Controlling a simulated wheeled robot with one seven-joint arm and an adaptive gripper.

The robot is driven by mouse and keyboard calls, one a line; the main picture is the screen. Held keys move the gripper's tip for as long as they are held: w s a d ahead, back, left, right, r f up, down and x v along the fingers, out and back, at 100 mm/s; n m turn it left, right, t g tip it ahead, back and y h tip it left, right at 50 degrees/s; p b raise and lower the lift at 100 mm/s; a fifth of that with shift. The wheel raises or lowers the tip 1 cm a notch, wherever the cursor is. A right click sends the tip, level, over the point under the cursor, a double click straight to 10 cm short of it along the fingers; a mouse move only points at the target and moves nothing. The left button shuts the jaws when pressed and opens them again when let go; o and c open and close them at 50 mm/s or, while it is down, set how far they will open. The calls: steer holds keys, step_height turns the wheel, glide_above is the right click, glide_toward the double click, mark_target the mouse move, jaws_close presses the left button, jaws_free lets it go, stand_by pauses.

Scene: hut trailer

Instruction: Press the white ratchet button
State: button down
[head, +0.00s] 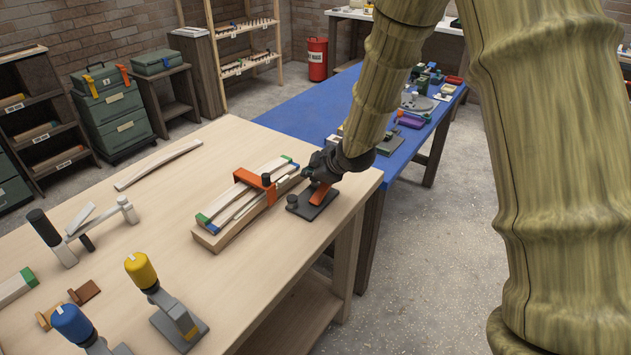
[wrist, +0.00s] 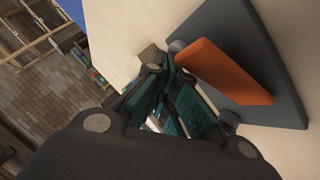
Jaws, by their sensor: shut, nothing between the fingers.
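My gripper (head: 320,178) is low over the right part of the wooden table, beside a dark square plate (head: 318,209) with an orange lever (head: 319,193). In the wrist view my gripper (wrist: 165,85) shows dark links and teal finger pads close together, with nothing held. The plate (wrist: 280,80) and the orange lever (wrist: 225,70) lie just to the right of the fingers there. I cannot make out a white ratchet button for certain. A small pale patch shows between the finger links in the wrist view, but I cannot tell what it is.
A wooden block with an orange clamp (head: 258,186) lies just left of the plate. A yellow-handled tool (head: 142,272) and a blue-handled tool (head: 73,325) stand at the front. The blue table (head: 300,117) behind holds several small parts. The table's right edge is close.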

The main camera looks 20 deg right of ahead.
mark_target(313, 184)
steer(key=shift+r+p, duration=0.6)
steer(key=shift+r, duration=0.25)
steer(key=shift+r+p, duration=2.05)
steer(key=shift+r, duration=0.5)
